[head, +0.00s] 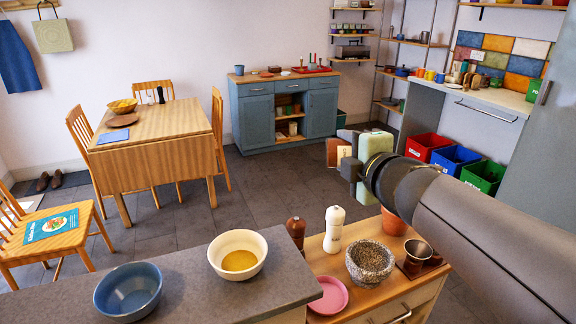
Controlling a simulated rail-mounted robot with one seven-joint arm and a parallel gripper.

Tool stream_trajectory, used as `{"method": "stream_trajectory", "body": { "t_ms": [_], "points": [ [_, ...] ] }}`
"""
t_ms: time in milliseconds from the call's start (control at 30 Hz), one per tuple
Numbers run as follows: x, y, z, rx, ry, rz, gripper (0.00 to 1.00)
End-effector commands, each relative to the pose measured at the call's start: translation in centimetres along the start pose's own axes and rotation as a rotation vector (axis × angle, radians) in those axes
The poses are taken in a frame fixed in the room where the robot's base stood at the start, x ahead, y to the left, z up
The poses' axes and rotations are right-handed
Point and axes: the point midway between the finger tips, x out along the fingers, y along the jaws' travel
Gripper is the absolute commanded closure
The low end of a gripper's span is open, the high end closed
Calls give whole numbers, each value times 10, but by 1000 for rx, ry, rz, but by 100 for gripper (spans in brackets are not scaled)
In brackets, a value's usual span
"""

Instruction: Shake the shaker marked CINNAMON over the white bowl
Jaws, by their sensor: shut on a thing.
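The white bowl (221,262) stands on the grey counter and holds something yellow. My gripper (348,160) is in the air to the right of the bowl and higher in the picture. It is shut on a small brown and cream shaker (338,151), which is partly hidden by the gripper. I cannot read any marking on it, so I cannot tell whether it says CINNAMON. The shaker is apart from the bowl, not above it.
A blue bowl (128,292) stands left of the white bowl. On the lower wooden top are a brown mill (296,232), a white mill (334,229), a stone mortar (370,264), a pink plate (328,296), a metal cup (417,256) and a terracotta pot (393,222).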

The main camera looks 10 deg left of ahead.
Motion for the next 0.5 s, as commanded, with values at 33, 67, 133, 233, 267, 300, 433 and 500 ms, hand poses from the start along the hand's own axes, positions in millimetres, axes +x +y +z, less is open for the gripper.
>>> {"method": "stream_trajectory", "body": {
  "t_ms": [33,67,133,233,267,300,433,500],
  "points": [
    [1,0,-31,-15,96,-2,78],
    [1,-2,-48,-21,153,-2,78],
    [-4,-6,-90,-41,291,-3,78],
    [-17,-16,-146,-67,486,-6,78],
    [-23,-19,-162,-76,543,-8,78],
    [-30,-24,-181,-85,615,-9,78],
    [-58,-37,-230,-114,811,-13,78],
    [-70,-43,-248,-124,888,-14,78]
  ]
}}
